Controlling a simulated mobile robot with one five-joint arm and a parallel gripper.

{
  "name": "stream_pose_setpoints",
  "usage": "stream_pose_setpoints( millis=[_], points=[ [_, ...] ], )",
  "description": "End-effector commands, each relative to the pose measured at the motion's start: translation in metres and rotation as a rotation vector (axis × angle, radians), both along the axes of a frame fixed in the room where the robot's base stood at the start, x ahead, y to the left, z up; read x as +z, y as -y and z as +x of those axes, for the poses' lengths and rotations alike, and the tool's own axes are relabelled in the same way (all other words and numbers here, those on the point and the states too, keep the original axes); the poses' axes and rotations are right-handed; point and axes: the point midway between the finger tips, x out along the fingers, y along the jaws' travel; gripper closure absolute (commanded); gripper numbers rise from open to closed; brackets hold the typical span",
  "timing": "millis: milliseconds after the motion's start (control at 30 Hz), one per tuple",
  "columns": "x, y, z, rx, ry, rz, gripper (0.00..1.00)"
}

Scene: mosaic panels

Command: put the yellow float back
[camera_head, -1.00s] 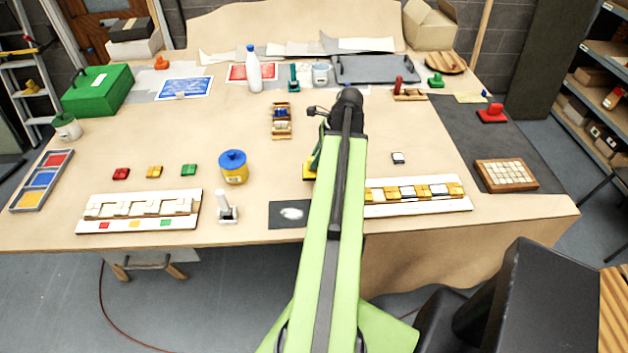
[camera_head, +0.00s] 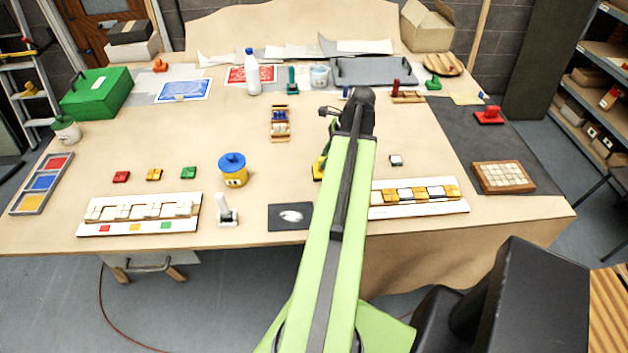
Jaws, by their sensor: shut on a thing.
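The yellow float (camera_head: 318,172) shows as a small yellow piece at the left side of my green arm, near the middle of the table; the arm hides most of it. My gripper (camera_head: 325,154) hangs down behind the arm's far end, mostly hidden, and is shut on the yellow float. I cannot tell whether the float touches the tabletop or hangs just above it.
A dark card with a white patch (camera_head: 290,217) lies at the front edge. A yellow pot with a blue lid (camera_head: 232,170) stands left. A white-and-yellow tile strip (camera_head: 418,197) lies right of my arm. A red float (camera_head: 489,116) rests on the dark mat (camera_head: 452,128).

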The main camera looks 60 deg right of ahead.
Motion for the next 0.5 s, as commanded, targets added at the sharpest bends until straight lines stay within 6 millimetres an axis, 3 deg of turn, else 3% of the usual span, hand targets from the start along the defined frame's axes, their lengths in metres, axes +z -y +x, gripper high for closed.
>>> stream_pose_setpoints(
  millis=[33,200,367,500],
  points=[
    [-0.014,-0.002,0.012,0.003,0.0,0.0,1.0],
    [-0.023,-0.005,0.034,0.0,0.001,0.001,1.0],
    [-0.023,-0.006,0.036,-0.002,0.001,0.0,1.0],
    [-0.041,-0.006,0.036,-0.002,0.001,0.0,1.0]
  ],
)
